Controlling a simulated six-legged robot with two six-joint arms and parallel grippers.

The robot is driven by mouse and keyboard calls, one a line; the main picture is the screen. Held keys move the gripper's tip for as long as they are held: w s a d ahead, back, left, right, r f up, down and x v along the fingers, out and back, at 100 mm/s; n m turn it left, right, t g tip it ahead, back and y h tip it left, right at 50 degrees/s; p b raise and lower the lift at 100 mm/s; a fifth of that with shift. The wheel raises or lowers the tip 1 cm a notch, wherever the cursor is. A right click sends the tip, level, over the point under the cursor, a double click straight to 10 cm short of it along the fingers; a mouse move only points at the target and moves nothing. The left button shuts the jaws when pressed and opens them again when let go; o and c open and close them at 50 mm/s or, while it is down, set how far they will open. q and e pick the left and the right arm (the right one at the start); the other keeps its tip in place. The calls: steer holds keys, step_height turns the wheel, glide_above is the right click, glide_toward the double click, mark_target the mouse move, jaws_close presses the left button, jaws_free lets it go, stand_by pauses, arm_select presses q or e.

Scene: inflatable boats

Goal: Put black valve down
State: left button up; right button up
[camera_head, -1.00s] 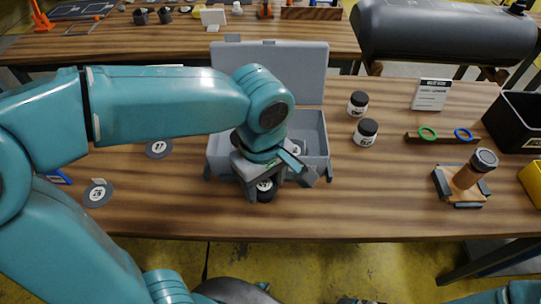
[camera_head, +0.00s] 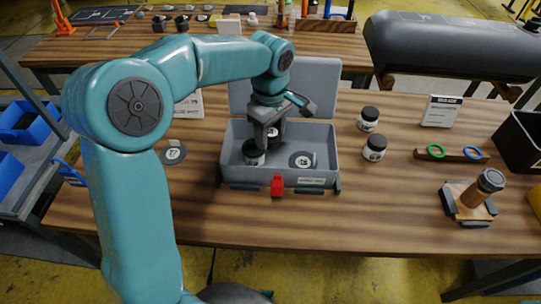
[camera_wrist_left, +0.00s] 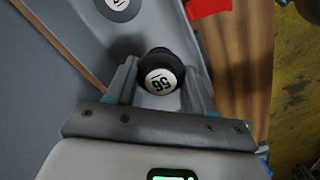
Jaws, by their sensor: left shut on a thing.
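My left gripper (camera_head: 259,138) reaches down into the left part of the open grey case (camera_head: 318,184). It is shut on a black valve (camera_head: 254,153), a round black piece with a pale label on its face. In the left wrist view the valve (camera_wrist_left: 160,72) sits between the two fingers (camera_wrist_left: 163,92), its label reading 56. The valve is inside the case walls; I cannot tell whether it touches the floor. A flat labelled disc (camera_head: 302,160) lies to its right in the case. Another dark piece (camera_head: 277,131) is partly hidden behind the gripper. My right gripper is out of view.
The case lid (camera_head: 315,88) stands open behind. A red latch (camera_head: 277,185) is on the case front. Two black-lidded jars (camera_head: 374,148) stand right of the case. A disc (camera_head: 172,153) lies to its left. The front strip of the wooden table (camera_head: 330,222) is clear.

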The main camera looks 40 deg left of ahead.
arm_select(q)
step_height(320, 180, down, 8)
steer(key=shift+s+f, duration=0.15)
steer(key=f, duration=0.2)
steer(key=shift+w+a+f, duration=0.1)
steer(key=shift+w+f, duration=0.15)
steer(key=shift+f, duration=0.15)
steer(key=shift+w+a+f, duration=0.1)
steer(key=shift+w+f, duration=0.1)
steer(key=shift+s, duration=0.2)
steer(key=shift+f+b, duration=0.2)
steer(key=shift+b, duration=0.2)
steer(key=o, duration=1)
steer(key=shift+w, duration=0.15)
steer(key=shift+r, duration=0.1)
